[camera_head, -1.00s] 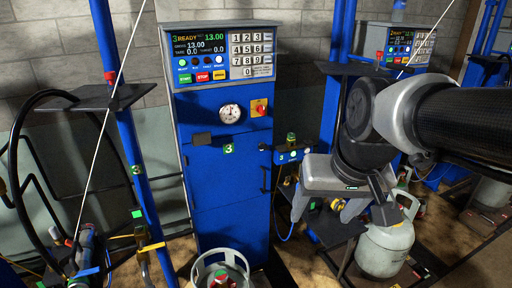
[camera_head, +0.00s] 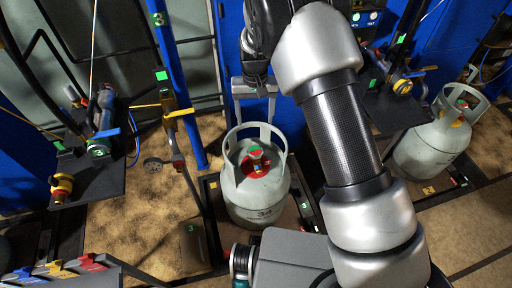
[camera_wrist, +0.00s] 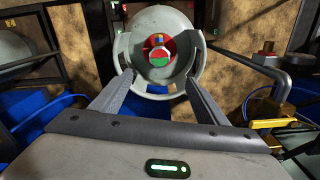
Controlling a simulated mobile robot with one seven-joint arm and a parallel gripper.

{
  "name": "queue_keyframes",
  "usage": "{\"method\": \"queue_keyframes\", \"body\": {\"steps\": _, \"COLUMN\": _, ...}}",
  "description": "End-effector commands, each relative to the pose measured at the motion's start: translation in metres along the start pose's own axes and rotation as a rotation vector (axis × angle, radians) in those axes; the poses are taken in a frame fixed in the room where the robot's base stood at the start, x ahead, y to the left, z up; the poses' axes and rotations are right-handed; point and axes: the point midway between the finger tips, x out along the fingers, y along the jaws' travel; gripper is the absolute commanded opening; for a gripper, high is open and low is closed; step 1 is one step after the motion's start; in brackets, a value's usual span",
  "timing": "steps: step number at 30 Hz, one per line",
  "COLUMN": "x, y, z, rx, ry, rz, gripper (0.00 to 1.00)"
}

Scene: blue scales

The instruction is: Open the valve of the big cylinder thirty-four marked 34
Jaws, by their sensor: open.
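The big grey cylinder (camera_head: 255,205) stands upright on a low dark platform in the head view. Its dark body marking looks like 34, but is too small to read surely. Its valve (camera_head: 256,160), with a red and green top, sits inside the open collar; the wrist view shows the valve (camera_wrist: 160,57) too. My gripper (camera_head: 254,118) is open and empty, behind the collar in the head view. In the wrist view, the gripper (camera_wrist: 158,82) points at the cylinder (camera_wrist: 163,17), its fingers on either side of the valve in the picture. Contact with the collar cannot be told.
A second grey cylinder (camera_head: 430,150) stands at the right. A black shelf (camera_head: 90,170) with hose fittings and a blue post (camera_head: 180,85) are at the left. A yellow-handled fitting (camera_wrist: 272,123) is right of my gripper in the wrist view.

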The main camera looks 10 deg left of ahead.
Motion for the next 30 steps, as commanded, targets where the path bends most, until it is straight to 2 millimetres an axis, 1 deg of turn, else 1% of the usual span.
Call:
{"method": "queue_keyframes", "body": {"steps": 5, "x": 0.029, "y": 0.001, "z": 0.001, "rx": 0.001, "ry": -0.005, "rz": 0.001, "gripper": 0.68}}
{"method": "queue_keyframes", "body": {"steps": 15, "x": 0.104, "y": 0.001, "z": 0.002, "rx": 0.001, "ry": -0.004, "rz": 0.001, "gripper": 0.68}}
{"method": "queue_keyframes", "body": {"steps": 21, "x": 0.142, "y": 0.001, "z": 0.002, "rx": 0.0, "ry": -0.003, "rz": 0.001, "gripper": 0.68}}
{"method": "queue_keyframes", "body": {"steps": 24, "x": 0.155, "y": 0.001, "z": 0.001, "rx": 0.001, "ry": -0.002, "rz": 0.0, "gripper": 0.68}}
{"method": "queue_keyframes", "body": {"steps": 27, "x": 0.164, "y": 0.001, "z": 0.001, "rx": 0.001, "ry": -0.003, "rz": 0.001, "gripper": 0.68}}
{"method": "queue_keyframes", "body": {"steps": 30, "x": 0.169, "y": 0.001, "z": 0.001, "rx": 0.001, "ry": -0.002, "rz": 0.0, "gripper": 0.68}}
